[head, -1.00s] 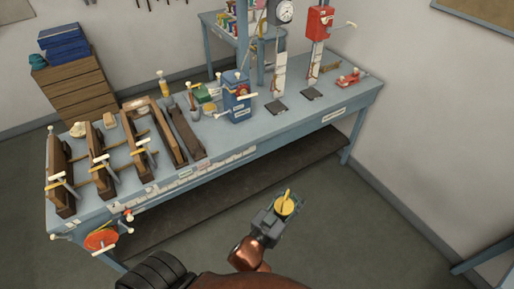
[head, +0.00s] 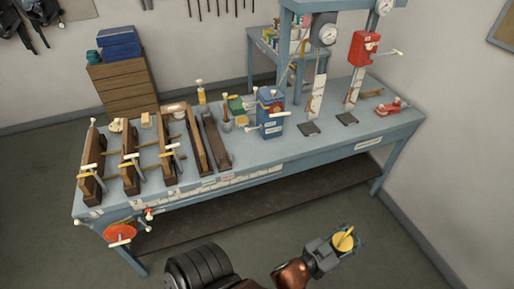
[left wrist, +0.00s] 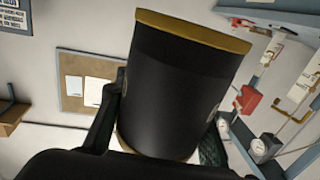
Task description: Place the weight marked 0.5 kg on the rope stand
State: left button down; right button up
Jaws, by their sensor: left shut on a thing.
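In the left wrist view the weight (left wrist: 180,90) is black with brass-coloured rims, between the two fingers. I can read no marking on it. It is held in front of the workbench, over the floor. Two upright stands with pale scales, one below a dial gauge (head: 325,34) and one with a red box (head: 364,48), are at the bench's right; I cannot tell which is the rope stand. My right gripper is not in view.
The blue workbench (head: 300,160) carries several wooden frames (head: 197,143) at left, a blue box (head: 270,112) mid-bench, and a small red device (head: 388,107) at right. A red-orange wheel (head: 120,233) projects from its front left. Floor in front is clear.

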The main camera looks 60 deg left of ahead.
aim_at(251, 156)
jog(key=u, duration=0.35)
jog(key=i, duration=1.3)
jog(key=u, duration=1.6)
jog(key=i, duration=0.75)
jog(key=u, duration=0.8)
